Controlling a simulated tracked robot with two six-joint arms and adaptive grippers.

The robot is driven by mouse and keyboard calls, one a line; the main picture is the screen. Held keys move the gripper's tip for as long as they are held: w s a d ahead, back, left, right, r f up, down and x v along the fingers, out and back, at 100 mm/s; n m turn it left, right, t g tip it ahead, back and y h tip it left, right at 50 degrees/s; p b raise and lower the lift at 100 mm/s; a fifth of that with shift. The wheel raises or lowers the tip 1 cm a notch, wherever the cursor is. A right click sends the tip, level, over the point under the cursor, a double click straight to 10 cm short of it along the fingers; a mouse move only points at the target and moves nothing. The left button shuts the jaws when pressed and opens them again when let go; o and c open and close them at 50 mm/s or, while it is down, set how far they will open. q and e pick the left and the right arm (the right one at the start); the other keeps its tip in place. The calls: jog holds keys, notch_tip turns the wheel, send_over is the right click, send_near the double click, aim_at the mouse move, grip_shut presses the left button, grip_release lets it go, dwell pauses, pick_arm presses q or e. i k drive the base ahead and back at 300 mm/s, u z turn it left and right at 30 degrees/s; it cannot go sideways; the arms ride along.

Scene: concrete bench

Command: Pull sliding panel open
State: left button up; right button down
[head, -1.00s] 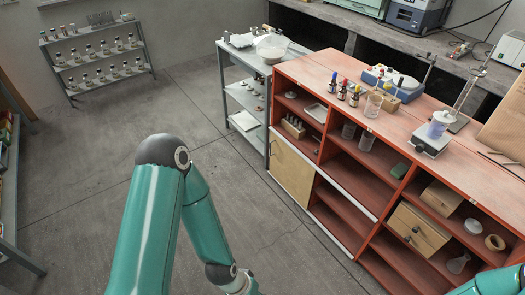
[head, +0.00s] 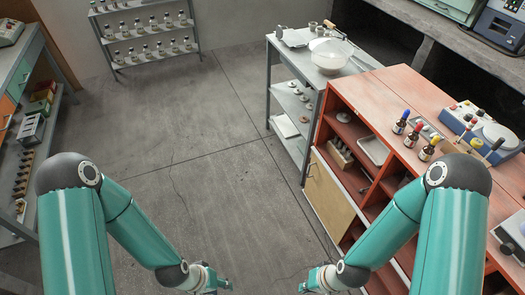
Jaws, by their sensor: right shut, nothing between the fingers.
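The sliding panel (head: 328,193) is a tan wooden board in the lower front of the red cabinet (head: 404,82), at its left end. A small dark handle shows near its upper left edge. My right gripper (head: 305,286) is shut and empty, low in the picture, below and left of the panel and apart from it in the picture. My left gripper (head: 228,284) hangs further left over the floor, with nothing visible in it; its fingers are too small to read. My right arm hides part of the cabinet front right of the panel.
Bottles (head: 414,134), a blue-and-white device (head: 482,128) and other lab items stand on the cabinet top. A grey cart (head: 272,92) with a white bowl (head: 331,55) adjoins the cabinet's far end. Shelves stand at the left and back. The concrete floor (head: 200,150) between is clear.

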aim_at(335, 211)
jog(key=u, duration=0.25)
jog(key=i, duration=1.8)
jog(key=z, duration=0.25)
